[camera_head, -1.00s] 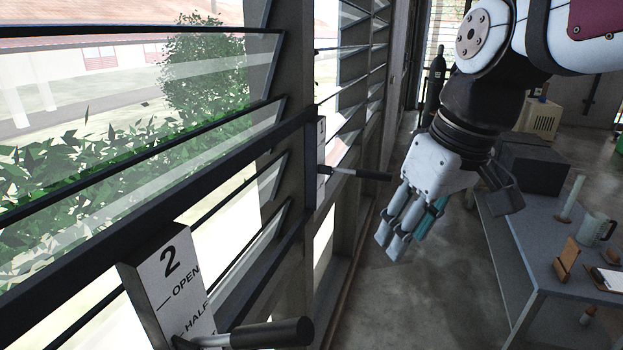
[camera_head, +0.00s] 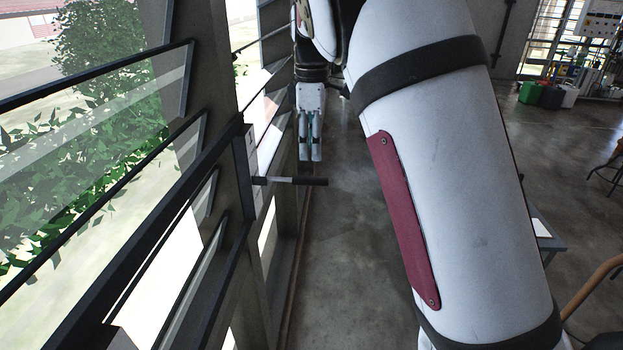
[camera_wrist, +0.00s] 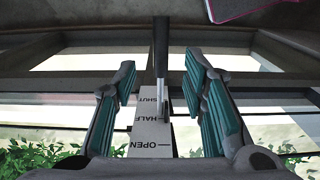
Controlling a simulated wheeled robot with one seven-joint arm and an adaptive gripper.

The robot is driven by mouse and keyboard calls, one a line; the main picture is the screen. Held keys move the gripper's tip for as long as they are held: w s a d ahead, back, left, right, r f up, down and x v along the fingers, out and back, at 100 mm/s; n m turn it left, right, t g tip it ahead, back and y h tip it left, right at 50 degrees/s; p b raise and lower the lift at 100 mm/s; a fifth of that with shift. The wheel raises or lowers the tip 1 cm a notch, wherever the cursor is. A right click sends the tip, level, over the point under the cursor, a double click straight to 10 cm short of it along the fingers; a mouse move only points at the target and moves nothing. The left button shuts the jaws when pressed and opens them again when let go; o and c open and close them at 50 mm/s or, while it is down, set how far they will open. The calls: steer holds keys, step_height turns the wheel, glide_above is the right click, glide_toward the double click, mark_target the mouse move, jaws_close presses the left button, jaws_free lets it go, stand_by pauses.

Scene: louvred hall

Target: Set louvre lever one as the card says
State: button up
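Louvre lever one (camera_head: 295,181) has a black handle that sticks out level from its plate (camera_head: 250,148), marked 1, on the window frame. In the wrist view the plate (camera_wrist: 150,133) reads OPEN, HALF and SHUT upside down. The lever (camera_wrist: 161,60) passes over it near SHUT and HALF; its exact mark is hard to tell. My gripper (camera_head: 310,153) hangs fingers down, beyond the lever in the head view. In the wrist view my gripper (camera_wrist: 160,78) is open, its teal-padded fingers apart on either side of the lever, with no clear contact. No readable card shows.
Glass louvres (camera_head: 90,85) and dark frame bars run along the left. A table corner (camera_head: 550,240) with a white sheet (camera_head: 541,228) shows at right, partly behind my arm. A curved wooden rail (camera_head: 593,285) is at lower right. The floor ahead is clear.

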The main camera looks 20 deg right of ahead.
mark_target(312, 180)
steer(key=shift+f, duration=4)
steer(key=shift+f, duration=0.1)
steer(key=shift+f, duration=0.8)
jaws_close()
